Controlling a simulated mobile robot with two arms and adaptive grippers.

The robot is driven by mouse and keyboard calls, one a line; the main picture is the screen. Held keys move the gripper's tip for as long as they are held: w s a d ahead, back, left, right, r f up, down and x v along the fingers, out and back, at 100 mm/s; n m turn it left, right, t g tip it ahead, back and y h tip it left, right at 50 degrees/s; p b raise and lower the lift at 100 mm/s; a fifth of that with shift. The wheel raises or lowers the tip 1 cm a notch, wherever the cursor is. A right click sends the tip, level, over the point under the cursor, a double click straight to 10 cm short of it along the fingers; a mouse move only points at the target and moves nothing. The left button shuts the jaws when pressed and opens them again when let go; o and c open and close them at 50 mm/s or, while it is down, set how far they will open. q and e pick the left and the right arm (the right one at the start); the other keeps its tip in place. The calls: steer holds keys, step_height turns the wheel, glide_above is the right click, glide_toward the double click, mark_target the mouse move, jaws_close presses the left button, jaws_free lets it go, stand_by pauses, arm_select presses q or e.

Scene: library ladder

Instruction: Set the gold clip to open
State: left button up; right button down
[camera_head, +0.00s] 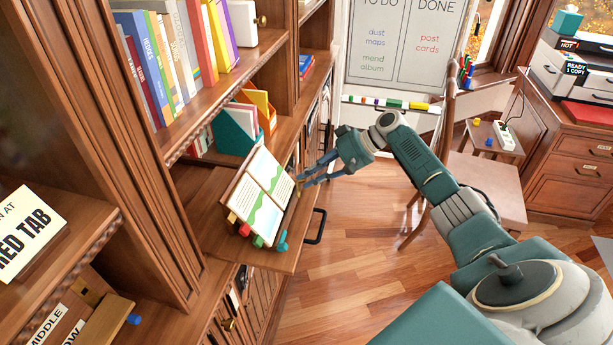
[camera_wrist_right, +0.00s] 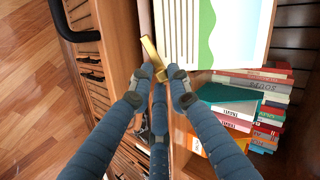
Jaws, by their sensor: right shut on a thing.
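The gold clip (camera_wrist_right: 150,52) shows in the right wrist view as a slim gold bar at the edge of an open book (camera_wrist_right: 228,30). My right gripper (camera_wrist_right: 158,80) has its blue fingers closed together on the lower end of the clip. In the head view my right gripper (camera_head: 301,182) reaches in from the right to the right edge of the open book (camera_head: 261,190). The book lies tilted on a pull-out wooden shelf (camera_head: 200,215). The clip is too small and covered to make out in the head view. My left gripper is not in view.
Coloured tabs (camera_head: 245,230) stick out at the book's lower edge. A black handle (camera_head: 316,226) juts out right of the shelf. Bookshelves stand left and behind. A chair (camera_head: 480,185) stands at the right, and the wooden floor (camera_head: 345,235) is open between.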

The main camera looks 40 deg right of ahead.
steer(key=m, duration=0.3)
steer(key=d+f+m, duration=0.1)
steer(key=shift+s+d+m+t+y, duration=0.1)
steer(key=shift+s+m+t+y, duration=0.1)
steer(key=shift+m+t+y, duration=0.1)
steer(key=shift+d, duration=0.15)
stand_by(0.3)
steer(key=c, duration=1.8)
jaws_free()
steer(key=shift+o, duration=0.2)
steer(key=shift+s+f, duration=0.1)
steer(key=shift+f, duration=0.05)
steer(key=v, duration=1.2)
steer(key=shift+o, duration=0.2)
